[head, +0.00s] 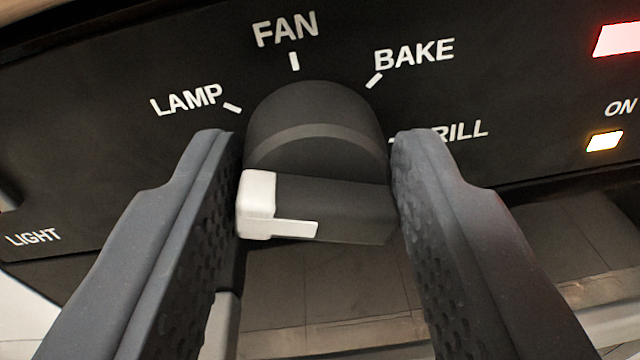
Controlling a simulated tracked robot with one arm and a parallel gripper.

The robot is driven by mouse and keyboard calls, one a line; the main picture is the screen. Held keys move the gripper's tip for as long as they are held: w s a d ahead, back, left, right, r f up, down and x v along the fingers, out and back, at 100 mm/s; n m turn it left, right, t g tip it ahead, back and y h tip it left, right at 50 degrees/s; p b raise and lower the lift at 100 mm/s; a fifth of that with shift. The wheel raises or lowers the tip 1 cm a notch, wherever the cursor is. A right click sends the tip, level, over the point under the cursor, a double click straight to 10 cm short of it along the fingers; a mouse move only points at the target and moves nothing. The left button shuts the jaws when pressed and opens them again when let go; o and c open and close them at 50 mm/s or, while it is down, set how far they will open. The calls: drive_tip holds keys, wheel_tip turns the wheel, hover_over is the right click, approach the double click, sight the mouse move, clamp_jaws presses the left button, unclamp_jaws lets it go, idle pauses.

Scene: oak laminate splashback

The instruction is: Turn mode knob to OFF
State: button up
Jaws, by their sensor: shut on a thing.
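The mode knob (322,130) is black and round, with a raised bar across its front. A white pointer mark (258,203) covers the left end of the bar. The bar lies nearly level, so the white end faces left, below the LAMP mark. My gripper (314,150) is shut on the knob, with one dark ridged finger against each end of the bar. LAMP, FAN and BAKE are readable around the knob; GRILL is partly covered by the right finger. No OFF label shows; the left finger hides part of the panel to the left of the knob.
The black control panel (120,165) carries a LIGHT label at the lower left. At the right are a lit red display (617,40) and a glowing amber lamp (604,140) under ON. An oven door with dark glass (290,290) lies below the panel.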

drive_tip(key=n, duration=0.1)
drive_tip(key=n+p, duration=0.1)
drive_tip(key=shift+s+a+f+n, duration=0.1)
drive_tip(key=shift+a+n, duration=0.1)
drive_tip(key=shift+n, duration=0.2)
drive_tip(key=shift+f+n+h+p, duration=0.15)
drive_tip(key=shift+n+p, duration=0.25)
drive_tip(key=shift+n, duration=0.35)
drive_tip(key=shift+n+h+p, duration=0.15)
drive_tip(key=shift+n+p, duration=0.2)
drive_tip(key=shift+n, duration=0.4)
drive_tip(key=o, duration=1)
drive_tip(key=shift+a+f, duration=0.1)
drive_tip(key=shift+c, duration=0.2)
drive_tip(key=shift+r, duration=0.2)
drive_tip(key=s+a, duration=0.1)
drive_tip(key=s, duration=1.2)
drive_tip(key=shift+s+a+r, duration=0.15)
drive_tip(key=shift+s, duration=0.15)
